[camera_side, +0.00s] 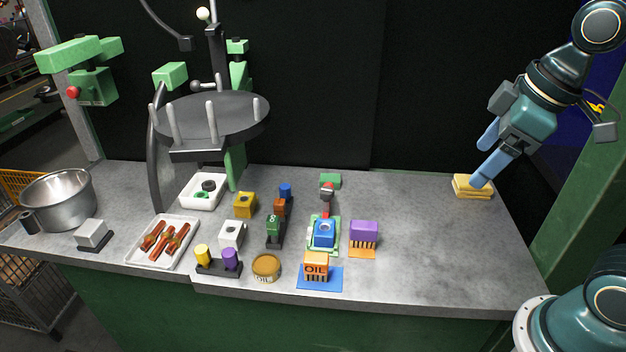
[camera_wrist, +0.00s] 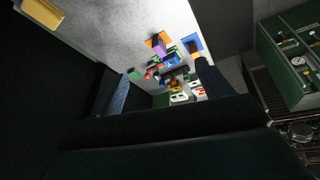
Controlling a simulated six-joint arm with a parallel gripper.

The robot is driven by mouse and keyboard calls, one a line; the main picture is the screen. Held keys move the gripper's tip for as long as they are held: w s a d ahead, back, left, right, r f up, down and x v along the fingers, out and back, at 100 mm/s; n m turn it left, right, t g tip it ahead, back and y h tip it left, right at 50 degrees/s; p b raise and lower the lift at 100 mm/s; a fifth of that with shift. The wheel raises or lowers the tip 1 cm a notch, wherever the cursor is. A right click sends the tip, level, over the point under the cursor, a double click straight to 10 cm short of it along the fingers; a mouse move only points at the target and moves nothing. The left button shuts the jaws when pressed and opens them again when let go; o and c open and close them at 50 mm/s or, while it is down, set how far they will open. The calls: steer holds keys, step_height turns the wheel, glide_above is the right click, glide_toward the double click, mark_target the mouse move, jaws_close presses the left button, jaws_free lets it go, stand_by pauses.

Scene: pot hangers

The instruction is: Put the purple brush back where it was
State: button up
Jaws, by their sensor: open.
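The purple brush (camera_side: 364,231) stands upright, purple block on top and pale bristles below, at an orange mat (camera_side: 361,253) right of the table's middle. It also shows in the wrist view as a purple block (camera_wrist: 159,49) by the orange mat (camera_wrist: 151,42). My gripper (camera_side: 481,167) is open and empty, far to the right of the brush, with its blue fingers apart. Its lower fingertip is at the yellow sponge stack (camera_side: 468,188); I cannot tell whether they touch.
An orange brush marked OIL (camera_side: 316,263) stands on a blue mat (camera_side: 307,284). A blue block (camera_side: 324,229) sits on a green tray. Several caps, a brown jar (camera_side: 266,266), a sausage tray (camera_side: 147,262) and a steel pot (camera_side: 62,200) lie leftward. The table's right part is mostly clear.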

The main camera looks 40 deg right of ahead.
steer(key=shift+s+d+f+m+t+h, duration=0.15)
steer(key=shift+s+d+m+t, duration=0.1)
steer(key=shift+s+m, duration=0.6)
steer(key=shift+s+d+f+m+t+h, duration=0.1)
steer(key=shift+s+d+f+m+t, duration=0.1)
steer(key=shift+s+m, duration=0.6)
steer(key=shift+s+d+f+m+t+h, duration=0.15)
steer(key=shift+s+m+t, duration=0.1)
steer(key=shift+s+m, duration=0.55)
